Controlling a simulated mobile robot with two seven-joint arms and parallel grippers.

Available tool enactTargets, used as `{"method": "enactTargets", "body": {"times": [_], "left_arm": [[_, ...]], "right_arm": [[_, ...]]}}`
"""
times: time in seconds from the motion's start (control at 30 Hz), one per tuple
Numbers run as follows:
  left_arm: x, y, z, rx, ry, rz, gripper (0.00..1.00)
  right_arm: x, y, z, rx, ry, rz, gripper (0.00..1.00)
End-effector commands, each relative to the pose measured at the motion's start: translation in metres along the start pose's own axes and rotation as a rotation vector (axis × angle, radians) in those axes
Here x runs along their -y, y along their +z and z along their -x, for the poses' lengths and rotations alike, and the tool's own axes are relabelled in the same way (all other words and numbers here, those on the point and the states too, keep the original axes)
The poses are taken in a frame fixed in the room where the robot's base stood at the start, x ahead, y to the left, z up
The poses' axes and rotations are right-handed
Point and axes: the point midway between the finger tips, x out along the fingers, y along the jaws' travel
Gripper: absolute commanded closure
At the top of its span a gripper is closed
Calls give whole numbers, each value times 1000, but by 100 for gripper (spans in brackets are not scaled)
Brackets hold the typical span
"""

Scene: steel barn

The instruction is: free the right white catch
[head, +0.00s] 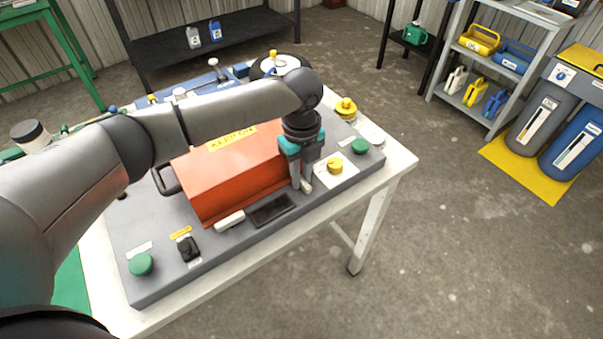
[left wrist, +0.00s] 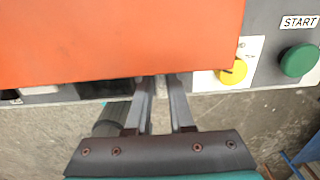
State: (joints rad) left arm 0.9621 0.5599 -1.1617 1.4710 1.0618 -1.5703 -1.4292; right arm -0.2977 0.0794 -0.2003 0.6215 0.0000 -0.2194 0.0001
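An orange-red cover (head: 230,170) sits on a grey panel on the table; its edge also fills the top of the left wrist view (left wrist: 110,40). The right white catch (head: 306,187) is at the cover's front right, mostly hidden by my left gripper (head: 302,183). A small pale part of it shows between the fingers in the left wrist view (left wrist: 161,87). My left gripper points down with its fingers apart, one either side of the catch; contact is unclear. The left white catch (head: 230,221) lies at the cover's front left. My right gripper is not in view.
A yellow knob (head: 335,167) and green START button (head: 360,146) sit close to the right of the gripper. A dark recess (head: 271,210) lies between the catches. A black switch (head: 187,247) and green button (head: 141,264) are at the left. Floor ahead is clear.

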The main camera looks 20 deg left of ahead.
Motion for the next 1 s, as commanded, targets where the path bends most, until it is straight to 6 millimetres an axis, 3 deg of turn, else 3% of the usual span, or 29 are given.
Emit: {"method": "enactTargets", "body": {"times": [0.17,0.67,1.0], "left_arm": [[0,0,0,0,0,0,100],[0,0,1,0,1,9,100],[-1,0,5,-2,4,156,100]], "right_arm": [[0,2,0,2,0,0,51],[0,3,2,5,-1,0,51],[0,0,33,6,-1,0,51]]}}
